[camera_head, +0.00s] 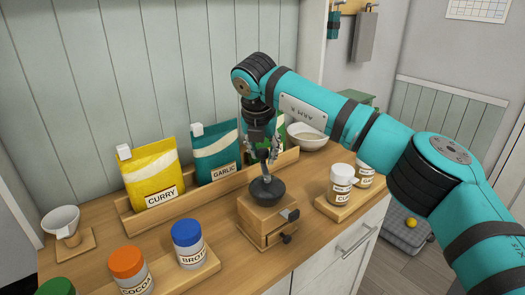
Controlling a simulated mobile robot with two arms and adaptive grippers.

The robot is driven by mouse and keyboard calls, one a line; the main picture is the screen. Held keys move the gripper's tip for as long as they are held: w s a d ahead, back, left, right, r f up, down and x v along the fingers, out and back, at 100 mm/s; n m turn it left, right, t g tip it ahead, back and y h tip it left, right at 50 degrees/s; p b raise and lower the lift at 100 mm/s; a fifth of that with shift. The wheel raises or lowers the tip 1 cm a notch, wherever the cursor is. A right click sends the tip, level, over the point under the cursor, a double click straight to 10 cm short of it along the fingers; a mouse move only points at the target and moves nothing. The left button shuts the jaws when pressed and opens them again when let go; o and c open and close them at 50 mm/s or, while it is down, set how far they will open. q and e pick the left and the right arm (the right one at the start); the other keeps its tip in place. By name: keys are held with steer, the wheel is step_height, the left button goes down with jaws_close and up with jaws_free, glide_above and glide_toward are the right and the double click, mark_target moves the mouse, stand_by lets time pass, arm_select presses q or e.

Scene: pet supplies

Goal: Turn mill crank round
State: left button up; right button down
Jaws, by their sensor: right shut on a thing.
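The mill (262,216) stands on the wooden counter, a small wooden box with a dark dome on top and a dark drawer knob at its front. My right gripper (268,158) points down just above the dome and is shut on the mill crank. The crank itself is mostly hidden by the fingers, so its exact angle cannot be told. My left gripper is not in view.
Yellow curry (152,182) and teal garlic (215,157) bags stand in a wooden rack behind. Cocoa (130,270) and blue-lidded (189,244) jars stand front left. A white bowl (307,136) is behind.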

steer(key=c, duration=1)
jaws_free()
steer(key=shift+d, duration=0.1)
steer(key=shift+c, duration=0.2)
steer(key=shift+r, duration=0.1)
steer(key=v, duration=1.1)
steer(key=shift+r, duration=0.4)
steer(key=shift+s, duration=0.1)
